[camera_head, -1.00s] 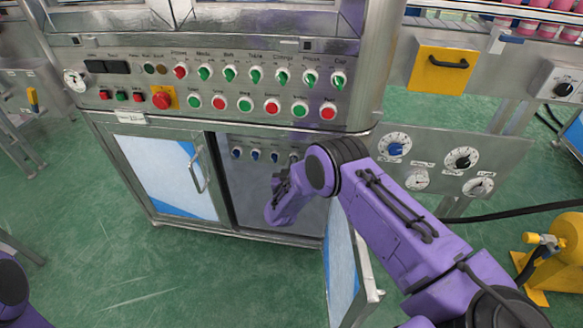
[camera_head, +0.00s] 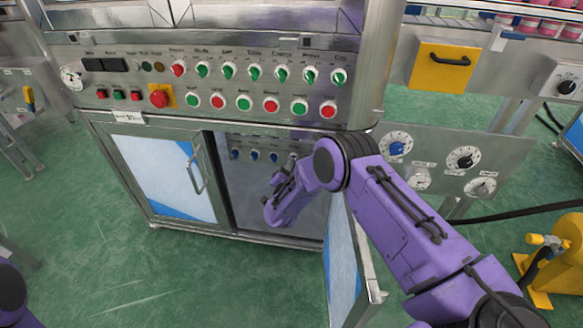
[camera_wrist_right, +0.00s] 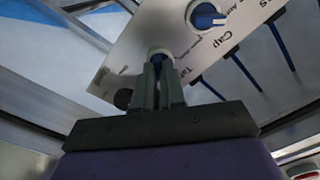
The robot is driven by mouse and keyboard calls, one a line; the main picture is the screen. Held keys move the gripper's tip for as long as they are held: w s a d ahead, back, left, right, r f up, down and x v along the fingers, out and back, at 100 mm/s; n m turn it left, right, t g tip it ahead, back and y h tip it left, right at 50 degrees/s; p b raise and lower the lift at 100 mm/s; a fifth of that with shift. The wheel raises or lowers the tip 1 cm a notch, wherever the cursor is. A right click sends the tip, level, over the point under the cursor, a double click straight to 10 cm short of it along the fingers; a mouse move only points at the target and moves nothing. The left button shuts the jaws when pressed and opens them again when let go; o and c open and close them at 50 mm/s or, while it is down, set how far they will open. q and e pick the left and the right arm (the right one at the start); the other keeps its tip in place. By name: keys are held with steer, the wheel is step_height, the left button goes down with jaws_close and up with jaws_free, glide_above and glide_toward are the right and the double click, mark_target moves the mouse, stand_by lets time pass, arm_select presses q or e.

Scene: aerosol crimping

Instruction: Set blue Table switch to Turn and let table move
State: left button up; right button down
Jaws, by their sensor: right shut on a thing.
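The blue Table switch (camera_wrist_right: 157,60) is between the fingers of my right gripper (camera_wrist_right: 158,72) in the right wrist view. The gripper is shut on it, and the fingers cover most of the knob. Only part of its label, "Ta", shows beside the fingers. In the head view my right gripper (camera_head: 288,172) reaches into the open lower cabinet, in front of the inner switch panel. Other blue switches (camera_head: 254,155) stand in a row to its left. The blue Cap switch (camera_wrist_right: 208,16) shows in the right wrist view. My left gripper is out of view.
The open cabinet door (camera_head: 343,265) stands just below my right forearm. Above the cabinet is a console (camera_head: 215,85) with several green and red switches and buttons. A dial plate (camera_head: 440,160) is to the right. The green floor in front is clear.

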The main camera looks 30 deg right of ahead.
steer(key=shift+a+m, duration=0.1)
steer(key=shift+m, duration=0.4)
steer(key=c, duration=1.2)
jaws_free()
steer(key=p+v, duration=0.1)
steer(key=v, duration=0.9)
steer(key=shift+s+a, duration=0.15)
steer(key=shift+s, duration=0.05)
stand_by(0.5)
